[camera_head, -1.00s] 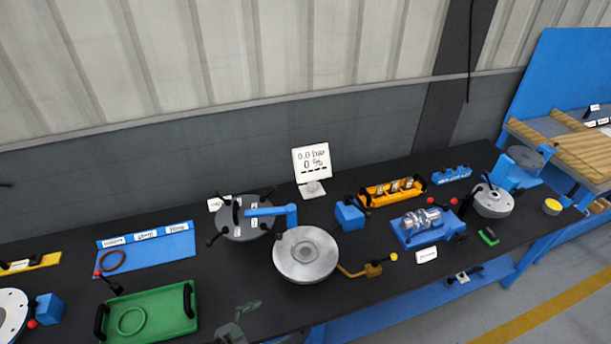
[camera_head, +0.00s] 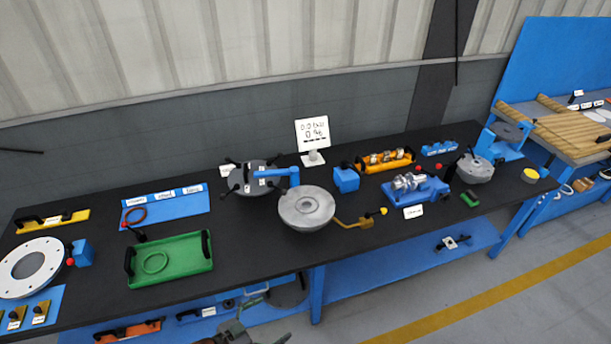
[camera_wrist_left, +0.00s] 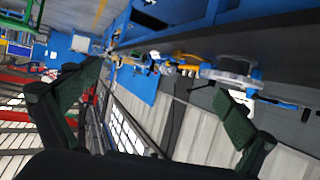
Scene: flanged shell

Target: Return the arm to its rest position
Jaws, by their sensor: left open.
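My left gripper (camera_head: 238,334) shows only in part at the bottom edge of the head view, in front of the bench's lower shelf and apart from the bench top. In the left wrist view its two dark green finger pads (camera_wrist_left: 155,105) stand wide apart with nothing between them. My right gripper is in neither view.
The black bench top (camera_head: 345,258) carries a green tray (camera_head: 190,272) with a green ring, a round metal part (camera_head: 306,208), an orange tray (camera_head: 366,167) and a blue fixture (camera_head: 428,193). The grey floor (camera_head: 440,310) in front is clear.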

